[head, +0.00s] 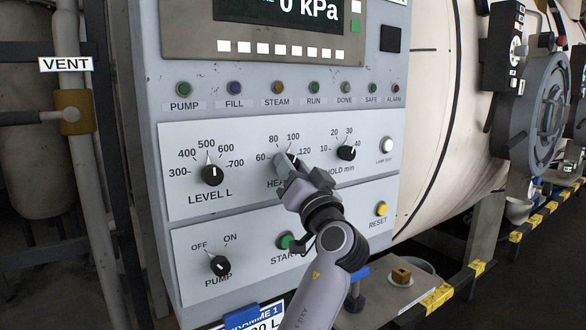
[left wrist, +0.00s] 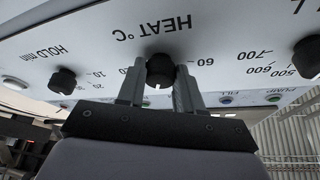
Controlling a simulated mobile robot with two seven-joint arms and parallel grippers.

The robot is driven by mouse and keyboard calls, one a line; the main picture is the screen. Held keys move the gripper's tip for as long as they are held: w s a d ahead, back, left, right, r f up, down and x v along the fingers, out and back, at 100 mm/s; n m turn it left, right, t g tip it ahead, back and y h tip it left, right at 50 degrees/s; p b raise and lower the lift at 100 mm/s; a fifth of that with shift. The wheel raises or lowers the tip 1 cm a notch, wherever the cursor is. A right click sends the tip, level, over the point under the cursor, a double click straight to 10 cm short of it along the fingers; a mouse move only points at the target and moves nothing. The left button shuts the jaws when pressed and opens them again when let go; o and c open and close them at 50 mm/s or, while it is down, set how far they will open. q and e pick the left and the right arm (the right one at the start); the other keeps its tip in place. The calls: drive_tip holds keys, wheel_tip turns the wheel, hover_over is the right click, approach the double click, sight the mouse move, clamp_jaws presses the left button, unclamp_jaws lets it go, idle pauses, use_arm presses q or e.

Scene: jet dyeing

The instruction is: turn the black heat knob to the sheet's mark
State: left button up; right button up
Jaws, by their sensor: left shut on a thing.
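The black heat knob (left wrist: 160,68) sits between the two fingers of my left gripper (head: 287,166) in the left wrist view. The fingers are shut on its sides. A white line on the knob points toward the bottom of that view, the upper side of its dial. In the head view the gripper covers most of the knob and part of its label. The dial numbers 60, 80, 100 and 120 show around it; the exact setting cannot be read. A sheet headed "...GRAMME 1" (head: 264,315) is partly visible at the bottom, its mark not visible. My right gripper is not in view.
The level knob (head: 212,174) is left of the gripper and the hold knob (head: 346,153) close on its right. Below are the pump knob (head: 220,265), green start button (head: 286,241) and yellow reset button (head: 381,209). The display (head: 280,10) is above.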

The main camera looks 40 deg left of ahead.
use_arm(q)
drive_tip(key=o, duration=1)
drive_tip(key=shift+o, duration=0.2)
drive_tip(key=b+v, duration=0.1)
drive_tip(key=v, duration=0.6)
